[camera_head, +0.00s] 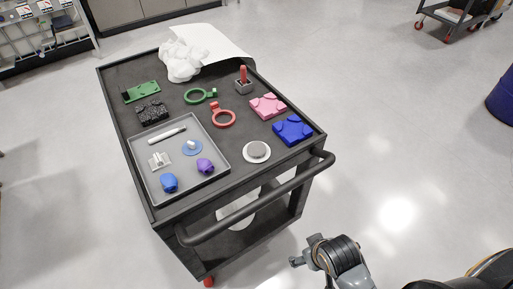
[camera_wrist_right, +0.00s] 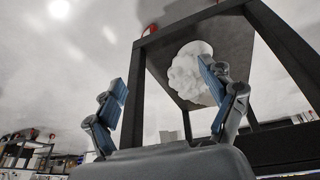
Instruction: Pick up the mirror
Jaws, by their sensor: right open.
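A round grey disc in a white ring, which looks like the mirror (camera_head: 257,150), lies flat on the near right part of the dark cart top (camera_head: 235,130). I cannot confirm from its surface that it is a mirror. My right gripper (camera_wrist_right: 162,73) is open and empty in the right wrist view, its two blue-padded fingers spread apart. My right arm is at the lower right of the head view, outside the cart's near end and apart from the disc. The disc does not show in the right wrist view. My left gripper is not in view.
A grey tray (camera_head: 222,166) with small parts lies left of the disc. A blue block (camera_head: 293,130) and a pink block (camera_head: 268,106) sit behind it. The cart's handle bar (camera_head: 262,203) crosses the near end. A white crumpled bundle (camera_wrist_right: 187,75) shows beyond my right fingers.

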